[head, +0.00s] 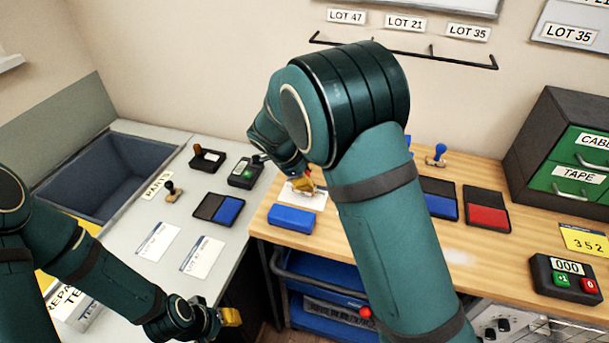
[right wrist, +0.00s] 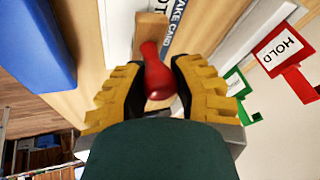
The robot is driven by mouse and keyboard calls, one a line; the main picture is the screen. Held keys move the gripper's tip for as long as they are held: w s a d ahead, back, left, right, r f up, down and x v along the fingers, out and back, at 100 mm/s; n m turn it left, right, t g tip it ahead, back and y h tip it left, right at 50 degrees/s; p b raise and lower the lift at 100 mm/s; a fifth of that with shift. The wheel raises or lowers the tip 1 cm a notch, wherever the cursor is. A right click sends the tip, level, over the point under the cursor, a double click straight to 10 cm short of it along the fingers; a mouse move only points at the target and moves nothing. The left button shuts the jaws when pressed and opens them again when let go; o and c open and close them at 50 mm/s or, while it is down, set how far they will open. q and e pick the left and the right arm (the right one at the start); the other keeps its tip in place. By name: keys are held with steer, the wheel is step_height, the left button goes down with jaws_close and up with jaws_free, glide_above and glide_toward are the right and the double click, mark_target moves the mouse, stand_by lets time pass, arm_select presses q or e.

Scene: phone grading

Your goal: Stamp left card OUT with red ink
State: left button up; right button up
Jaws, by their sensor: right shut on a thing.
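My right gripper (head: 301,184) is shut on a red-handled stamp (right wrist: 156,72) with a wooden block, clearest in the right wrist view. In the head view the stamp is mostly hidden by my right arm. It is over or beside a white card (head: 316,202) on the wooden table; I cannot tell whether they touch. A red ink pad (head: 487,215) lies open to the right of my right arm. Two white cards, a left one (head: 158,241) and a right one (head: 203,257), lie on the grey table. My left gripper (head: 228,317) is low at the front; its opening is unclear.
A blue block (head: 291,218) lies at the wooden table's front left edge. A blue ink pad (head: 438,199) and blue-handled stamp (head: 438,154) are right of my right arm. Another blue pad (head: 228,211) and a dark stamp (head: 172,190) stand on the grey table. A gap separates the tables.

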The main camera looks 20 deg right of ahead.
steer(key=shift+f+b, duration=0.5)
steer(key=shift+f, duration=0.05)
stand_by(0.8)
steer(key=shift+f+b, duration=0.1)
steer(key=shift+b, duration=0.25)
stand_by(1.0)
stand_by(0.5)
steer(key=shift+r+p, duration=1.7)
steer(key=shift+r, duration=1.9)
